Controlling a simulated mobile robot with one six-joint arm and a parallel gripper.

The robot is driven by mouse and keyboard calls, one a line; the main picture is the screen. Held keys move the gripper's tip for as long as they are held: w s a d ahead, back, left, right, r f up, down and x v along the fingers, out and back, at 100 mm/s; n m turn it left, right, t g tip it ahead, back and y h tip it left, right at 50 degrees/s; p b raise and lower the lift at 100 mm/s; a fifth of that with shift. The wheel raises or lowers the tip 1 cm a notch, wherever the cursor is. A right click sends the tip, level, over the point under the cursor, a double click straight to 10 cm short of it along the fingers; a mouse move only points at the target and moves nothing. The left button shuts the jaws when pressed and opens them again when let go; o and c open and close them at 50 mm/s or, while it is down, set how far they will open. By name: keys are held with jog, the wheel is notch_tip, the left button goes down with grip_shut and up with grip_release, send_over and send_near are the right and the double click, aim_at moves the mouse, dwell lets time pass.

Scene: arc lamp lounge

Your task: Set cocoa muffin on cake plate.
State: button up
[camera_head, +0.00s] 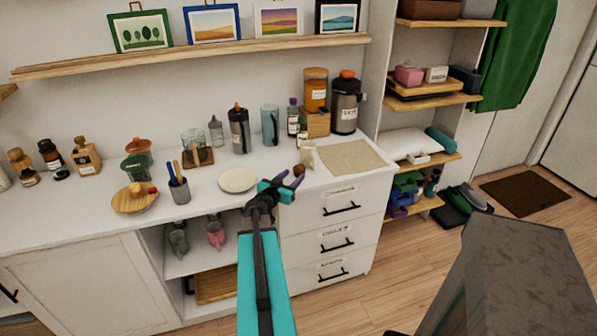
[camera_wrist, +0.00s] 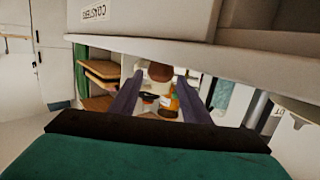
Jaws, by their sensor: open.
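The cocoa muffin is a small round brown thing (camera_head: 299,170) at the tips of my gripper, near the counter's front edge. In the wrist view the muffin (camera_wrist: 160,72) shows just past the fingertips, between their lines. My gripper (camera_head: 289,180) has its dark purple fingers spread apart; they also show in the wrist view (camera_wrist: 160,85). I cannot tell whether the fingers touch the muffin or what bears it. The cake plate (camera_head: 238,180), a pale round plate, lies empty on the white counter, left of my gripper.
A pen cup (camera_head: 180,190) and a wooden plate with food (camera_head: 135,198) stand left of the cake plate. A small cream carton (camera_head: 308,155) stands behind my gripper, beside a beige mat (camera_head: 348,158). Jars and flasks line the back. Drawers (camera_head: 335,215) are below.

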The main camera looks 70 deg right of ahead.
aim_at(296, 172)
jog(key=shift+d+f, duration=0.15)
jog(key=shift+d, duration=0.65)
jog(key=shift+s+d+f+p, duration=0.15)
jog(key=shift+d+f+p, duration=0.05)
jog(key=shift+d, duration=1.1)
jog(key=shift+s+d+f+p, duration=0.1)
jog(key=shift+d+f+p, duration=0.1)
jog(key=shift+d, duration=1.05)
jog(key=c, duration=0.8)
jog(key=shift+o, duration=0.2)
jog(key=shift+r+p, duration=0.55)
jog(key=shift+r, duration=4.5)
jog(key=shift+s, duration=0.15)
